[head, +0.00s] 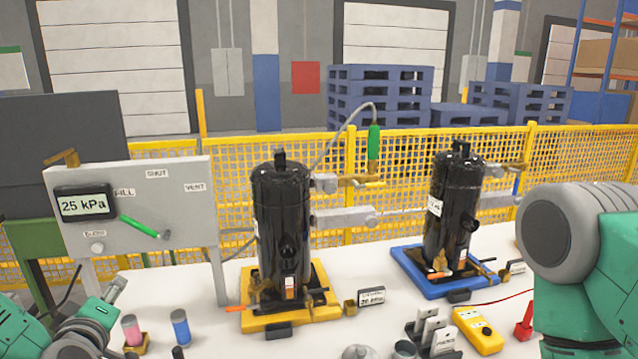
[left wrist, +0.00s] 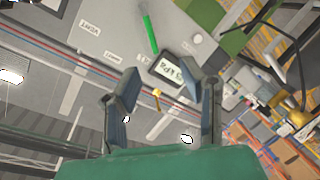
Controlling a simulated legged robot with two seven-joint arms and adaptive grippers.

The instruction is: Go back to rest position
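My left gripper (left wrist: 163,78) shows in the left wrist view with its two fingers spread apart and nothing between them. Behind them, upside down, is the control panel's display (left wrist: 178,72) and the green lever (left wrist: 150,34). In the head view, parts of my left arm are low in the left corner, in front of the panel (head: 185,220); the fingers cannot be made out clearly there. My right arm fills the right edge of the head view. Its gripper is out of the picture.
A black compressor (head: 281,215) stands on a yellow base (head: 322,309), another (head: 455,205) on a blue base (head: 405,256). Pink (head: 131,330) and blue (head: 180,326) cylinders stand near my left arm. A yellow meter (head: 478,330) lies front right. The table's (head: 375,270) middle strip is free.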

